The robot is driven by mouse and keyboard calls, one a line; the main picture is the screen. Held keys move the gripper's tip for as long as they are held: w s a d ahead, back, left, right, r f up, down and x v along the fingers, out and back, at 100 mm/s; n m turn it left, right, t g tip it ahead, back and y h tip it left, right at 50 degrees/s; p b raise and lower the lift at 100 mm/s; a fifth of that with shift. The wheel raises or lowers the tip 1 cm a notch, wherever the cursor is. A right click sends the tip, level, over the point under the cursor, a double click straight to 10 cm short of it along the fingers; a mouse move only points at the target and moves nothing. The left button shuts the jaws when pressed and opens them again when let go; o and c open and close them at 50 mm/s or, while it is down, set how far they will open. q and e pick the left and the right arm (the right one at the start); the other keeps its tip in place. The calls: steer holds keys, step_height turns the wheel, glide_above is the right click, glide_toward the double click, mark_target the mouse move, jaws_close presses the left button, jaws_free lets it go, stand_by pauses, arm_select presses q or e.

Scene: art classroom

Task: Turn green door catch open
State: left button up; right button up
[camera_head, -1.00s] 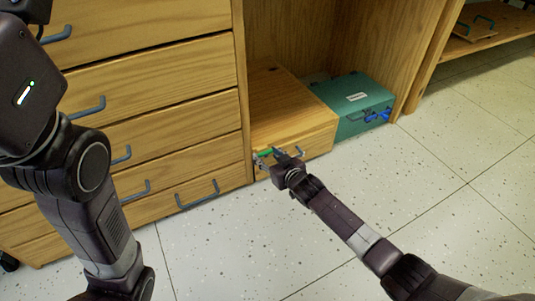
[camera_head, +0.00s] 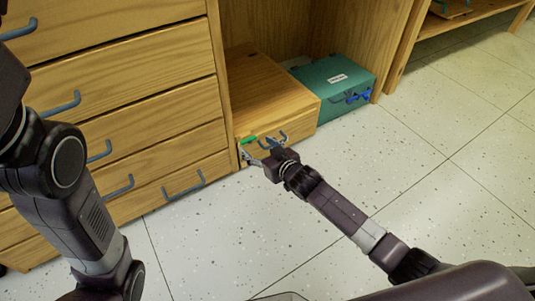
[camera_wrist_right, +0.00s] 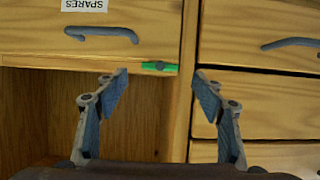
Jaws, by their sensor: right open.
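The green door catch (camera_head: 249,140) is a small bar on the upper left of the low wooden front (camera_head: 262,147) in the cabinet bay. In the right wrist view the catch (camera_wrist_right: 152,66) lies flat along the edge beside the upright, with a dark round pivot at one end. My right gripper (camera_head: 260,152) is open and empty, just in front of the catch. In the wrist view its spread fingertips (camera_wrist_right: 160,76) stand either side of the catch's pivot end, apart from it. My left arm shows at the left; its gripper is out of frame.
A grey handle (camera_head: 283,137) is on the wooden front, with a "SPARES" label (camera_wrist_right: 85,5) beside it. A teal box (camera_head: 335,84) stands to the right. Drawers with handles (camera_head: 184,186) are at left. The speckled floor (camera_head: 400,170) is clear at right.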

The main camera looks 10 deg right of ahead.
steer(key=v, duration=0.7)
stand_by(0.4)
